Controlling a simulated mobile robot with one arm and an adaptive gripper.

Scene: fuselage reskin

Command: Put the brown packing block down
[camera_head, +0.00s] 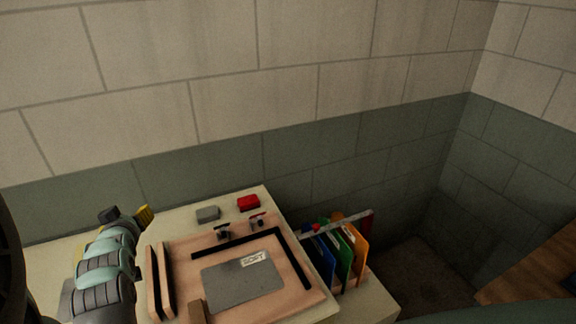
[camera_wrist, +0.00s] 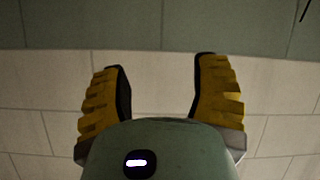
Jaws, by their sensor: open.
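A small brown block (camera_head: 197,312) stands at the near edge of the pinkish board, by the lower left corner of the grey plate (camera_head: 243,287) marked "SOFT". It is cut off by the bottom of the head view. My gripper (camera_head: 128,216) is at the left, raised beside the table, apart from the block. In the wrist view my gripper (camera_wrist: 160,88) has its two yellow fingers spread wide, with nothing between them. Only the block wall shows beyond them, and the brown block is not in that view.
The pinkish board (camera_head: 316,296) bears a black angled strip and small dark clamps. A rack of coloured folders (camera_head: 343,254) stands right. The pale tabletop (camera_head: 180,222) has free room at the back left.

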